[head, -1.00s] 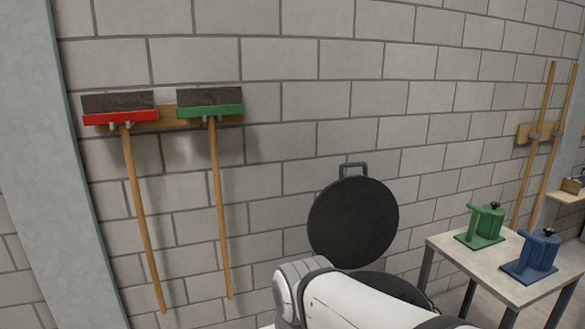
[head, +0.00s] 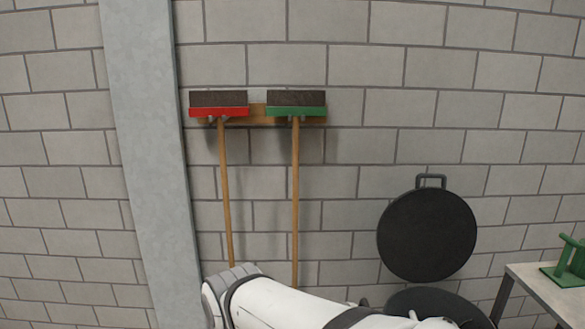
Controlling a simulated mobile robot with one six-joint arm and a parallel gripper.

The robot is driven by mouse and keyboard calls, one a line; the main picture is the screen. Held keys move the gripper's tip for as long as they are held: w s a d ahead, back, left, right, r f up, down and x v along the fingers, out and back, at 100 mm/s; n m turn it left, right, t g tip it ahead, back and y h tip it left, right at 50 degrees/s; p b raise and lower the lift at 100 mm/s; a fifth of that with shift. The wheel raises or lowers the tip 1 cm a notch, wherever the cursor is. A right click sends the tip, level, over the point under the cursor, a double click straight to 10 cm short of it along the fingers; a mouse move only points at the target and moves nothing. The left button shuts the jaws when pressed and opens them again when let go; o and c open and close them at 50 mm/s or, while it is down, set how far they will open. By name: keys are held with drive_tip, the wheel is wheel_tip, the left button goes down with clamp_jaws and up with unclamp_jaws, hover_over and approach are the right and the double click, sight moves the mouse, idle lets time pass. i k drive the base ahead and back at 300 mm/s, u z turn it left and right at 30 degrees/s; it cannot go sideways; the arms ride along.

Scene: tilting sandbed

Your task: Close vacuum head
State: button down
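A round black lid with a handle on its top edge, which looks like the vacuum head (head: 427,235), stands raised and upright against the brick wall, right of centre in the head view. Below it a dark round top (head: 440,304) shows in part at the bottom edge, partly hidden by my white arm. The lid stands open above this round part. My arm crosses the bottom middle of the picture. My gripper is not in the picture, so its fingers cannot be seen.
A red broom (head: 219,105) and a green broom (head: 296,105) hang on a wooden wall rack, left of the lid. A grey pillar (head: 150,150) stands further left. A table (head: 545,290) with a green clamp-like device (head: 567,262) is at the right edge.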

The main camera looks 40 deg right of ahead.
sight(427, 235)
drive_tip(key=u, duration=0.5)
drive_tip(key=k, duration=2.1)
drive_tip(key=z, duration=1.9)
drive_tip(key=i, duration=1.65)
drive_tip(key=z, duration=0.1)
